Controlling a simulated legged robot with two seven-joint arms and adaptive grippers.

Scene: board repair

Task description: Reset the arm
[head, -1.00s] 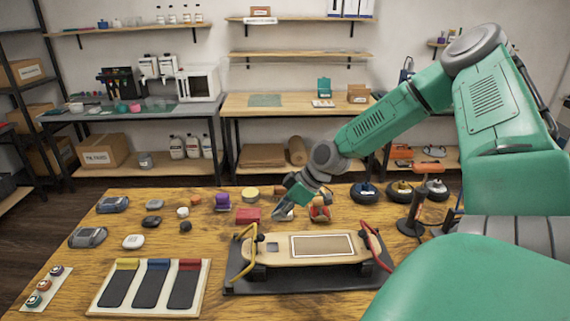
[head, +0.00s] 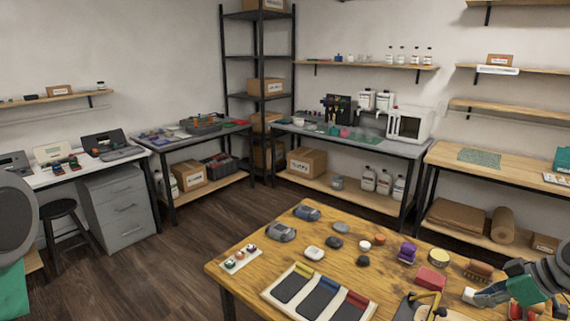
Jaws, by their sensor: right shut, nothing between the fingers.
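My right gripper (head: 480,297) comes in from the right edge, low over the wooden workbench (head: 225,273). It is shut and empty, close to a red block (head: 431,279) and a brown brush-like item (head: 478,270). Only the yellow-handled end (head: 428,303) of the board stand shows at the bottom edge; the rest of the skateboard is out of view or hidden. My left gripper is not in view; only part of my left arm shows at the left edge.
A white tray with dark strips (head: 316,298) lies at the bench front. A small white strip with round parts (head: 240,259) lies at its left corner. Several small parts are scattered behind. The floor (head: 180,265) left of the bench is clear; a black stool (head: 62,225) stands farther left.

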